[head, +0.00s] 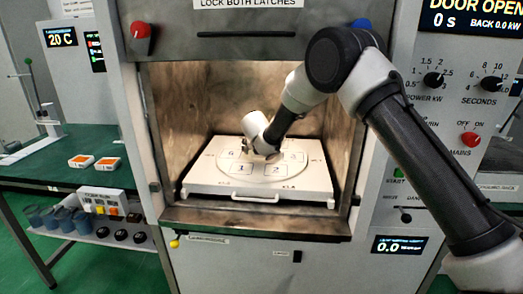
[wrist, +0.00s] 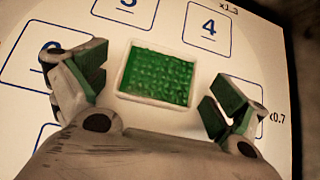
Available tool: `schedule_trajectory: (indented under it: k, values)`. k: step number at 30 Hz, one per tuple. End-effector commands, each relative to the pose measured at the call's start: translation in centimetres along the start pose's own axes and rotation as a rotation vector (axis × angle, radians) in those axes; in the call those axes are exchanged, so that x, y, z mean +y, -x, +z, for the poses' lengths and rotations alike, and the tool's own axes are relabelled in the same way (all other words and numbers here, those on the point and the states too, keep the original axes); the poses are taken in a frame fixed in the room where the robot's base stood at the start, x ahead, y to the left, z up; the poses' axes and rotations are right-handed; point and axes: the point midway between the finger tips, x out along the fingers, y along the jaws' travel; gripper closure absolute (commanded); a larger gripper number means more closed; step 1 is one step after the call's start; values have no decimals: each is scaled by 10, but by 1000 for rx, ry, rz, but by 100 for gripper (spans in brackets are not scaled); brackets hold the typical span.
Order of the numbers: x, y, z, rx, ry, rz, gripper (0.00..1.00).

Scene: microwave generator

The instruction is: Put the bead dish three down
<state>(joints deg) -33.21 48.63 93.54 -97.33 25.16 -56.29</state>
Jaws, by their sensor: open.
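The bead dish (wrist: 157,74) is a small white-rimmed rectangular tray full of green beads. In the wrist view it lies on the white numbered plate (wrist: 160,25), in the bare middle between the marked squares. My gripper (wrist: 155,88) is open, with one green-padded finger on each side of the dish and visible gaps to it. In the head view my gripper (head: 263,150) is low over the plate inside the open chamber and hides the dish. No number shows on the dish. I cannot tell whether the dish touches the plate.
The chamber (head: 170,110) has close side walls and a top panel above my arm. The white tray (head: 235,193) has a front handle. Numbered squares ring the plate, including square 4 (wrist: 208,25). Two orange-topped dishes (head: 80,161) stand on the green bench at left.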

Motion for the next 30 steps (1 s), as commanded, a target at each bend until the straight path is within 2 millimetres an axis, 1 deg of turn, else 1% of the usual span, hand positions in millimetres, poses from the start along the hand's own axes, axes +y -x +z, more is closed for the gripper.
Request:
schedule_trajectory:
  k: [4,8,11,15,18,21,25,30]
  values:
    - [0,2,2,-1,-1,0,3]
    - [0,16,3,-1,-1,1,3]
    - [1,37,3,-2,0,2,3]
    - [1,70,3,-2,-1,3,3]
    - [1,91,2,-2,0,2,3]
    - [1,107,2,-1,1,1,3]
    - [0,119,2,0,-1,1,3]
    - [0,122,1,1,0,0,3]
